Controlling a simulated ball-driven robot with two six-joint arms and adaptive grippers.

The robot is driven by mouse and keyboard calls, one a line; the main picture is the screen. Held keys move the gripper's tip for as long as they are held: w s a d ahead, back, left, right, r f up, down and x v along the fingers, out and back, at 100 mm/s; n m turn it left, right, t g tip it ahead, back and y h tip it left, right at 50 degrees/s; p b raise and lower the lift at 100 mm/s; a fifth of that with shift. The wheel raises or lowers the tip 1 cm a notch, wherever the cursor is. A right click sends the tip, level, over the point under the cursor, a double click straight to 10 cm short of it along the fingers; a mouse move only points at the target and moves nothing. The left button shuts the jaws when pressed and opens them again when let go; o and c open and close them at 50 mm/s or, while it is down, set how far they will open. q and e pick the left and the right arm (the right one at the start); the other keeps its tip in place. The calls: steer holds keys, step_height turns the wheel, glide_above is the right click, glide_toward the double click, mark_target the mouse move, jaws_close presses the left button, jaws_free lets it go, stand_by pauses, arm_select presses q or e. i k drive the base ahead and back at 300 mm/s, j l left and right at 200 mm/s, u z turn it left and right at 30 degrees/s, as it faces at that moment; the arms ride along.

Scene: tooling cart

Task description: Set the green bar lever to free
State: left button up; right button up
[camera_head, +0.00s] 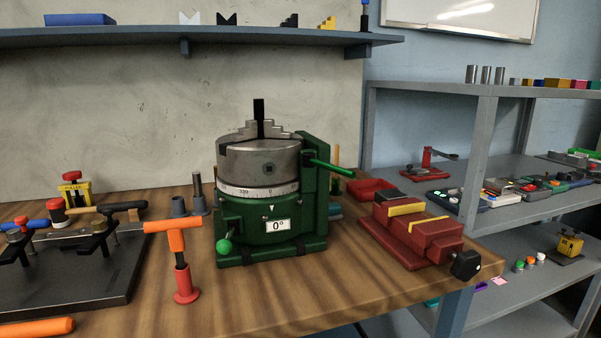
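A green rotary table (272,228) stands on the wooden bench, with a grey chuck (262,160) on top and a graduated ring below it. A plate on its front reads 0°. A bright green bar lever (332,168) sticks out from the upper right side of its body, pointing right and slightly down. A second green handle with a ball end (224,246) is at the lower left of the body. No free or locked marking can be read near the bar lever. Neither of my grippers is in view.
A red vise (412,228) stands right of the rotary table, below the bar lever's end. An orange T-handle (174,240) in a red base stands left. A dark fixture plate (75,275) with clamps lies further left. Grey shelves (480,95) stand at right.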

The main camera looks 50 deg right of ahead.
mark_target(309, 160)
steer(key=z, duration=1.55)
steer(key=l, duration=0.1)
